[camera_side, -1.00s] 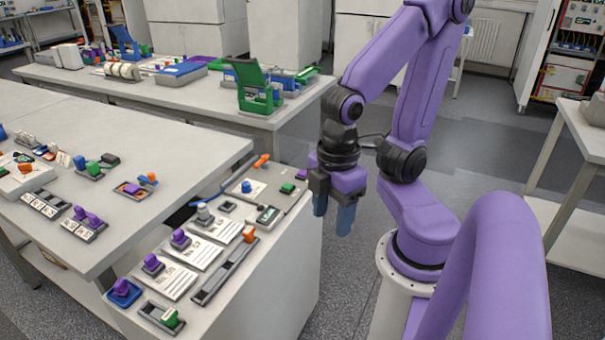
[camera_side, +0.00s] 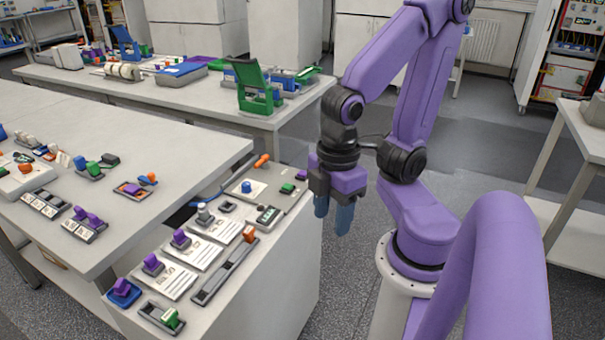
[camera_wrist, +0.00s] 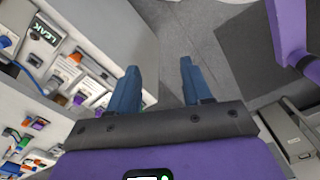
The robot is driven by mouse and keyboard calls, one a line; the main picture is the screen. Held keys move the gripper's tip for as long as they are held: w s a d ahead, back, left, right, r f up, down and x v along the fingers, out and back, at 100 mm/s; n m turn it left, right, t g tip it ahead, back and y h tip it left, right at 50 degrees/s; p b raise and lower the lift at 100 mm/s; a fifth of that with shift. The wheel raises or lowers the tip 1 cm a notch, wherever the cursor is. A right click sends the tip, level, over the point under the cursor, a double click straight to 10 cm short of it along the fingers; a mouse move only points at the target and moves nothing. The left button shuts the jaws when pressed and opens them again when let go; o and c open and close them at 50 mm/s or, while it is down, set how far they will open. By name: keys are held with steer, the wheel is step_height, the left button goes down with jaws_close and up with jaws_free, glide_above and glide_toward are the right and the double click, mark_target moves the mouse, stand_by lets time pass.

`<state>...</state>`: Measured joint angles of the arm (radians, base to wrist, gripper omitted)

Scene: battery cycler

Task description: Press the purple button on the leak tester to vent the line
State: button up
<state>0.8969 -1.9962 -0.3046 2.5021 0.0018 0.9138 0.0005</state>
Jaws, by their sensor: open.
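My gripper (camera_side: 332,212) hangs with its blue fingers pointing down, beyond the right edge of the near bench. Its fingers are apart with nothing between them; they also show in the wrist view (camera_wrist: 159,68), over the floor. A dark label reading LEAK (camera_wrist: 44,33) is at the upper left of the wrist view, on a pale unit taken to be the leak tester. In the side view a small purple piece (camera_side: 302,174), perhaps the button, sits at the bench's far right end, left of and apart from my gripper. I cannot make out the purple button in the wrist view.
A green switch (camera_side: 287,189), a blue knob (camera_side: 246,186) and an orange handle (camera_side: 262,160) sit near the purple piece. Several purple knobs, including one nearby (camera_side: 180,238), stand on labelled plates. Open floor lies below my gripper.

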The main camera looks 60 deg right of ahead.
jaws_close()
stand_by(1.5)
